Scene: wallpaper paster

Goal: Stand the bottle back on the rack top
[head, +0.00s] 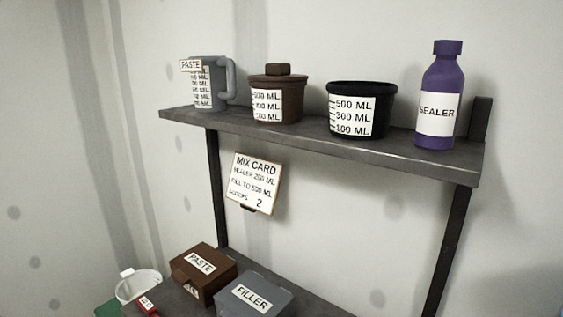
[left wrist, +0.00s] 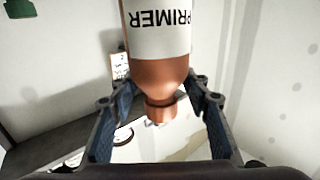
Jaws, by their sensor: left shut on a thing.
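A copper-orange bottle (left wrist: 158,78) with a white PRIMER label fills the middle of the left wrist view. Its neck points toward the bottom of that picture and its label reads upside down. My left gripper (left wrist: 155,100) is shut on this bottle, one finger on each side near its shoulder and neck. The bottle's far end is cut off by the frame edge. In the head view, the rack top (head: 300,138) is a dark grey shelf. A purple SEALER bottle (head: 440,95) stands upright at its right end. Neither gripper shows in the head view.
On the rack top also stand a grey PASTE jug (head: 207,88), a brown lidded pot (head: 277,98) and a black tub (head: 358,112). A mix card (head: 253,183) hangs below. A PASTE box (head: 203,272), a FILLER box (head: 254,296) and a white bucket (head: 138,285) are lower down.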

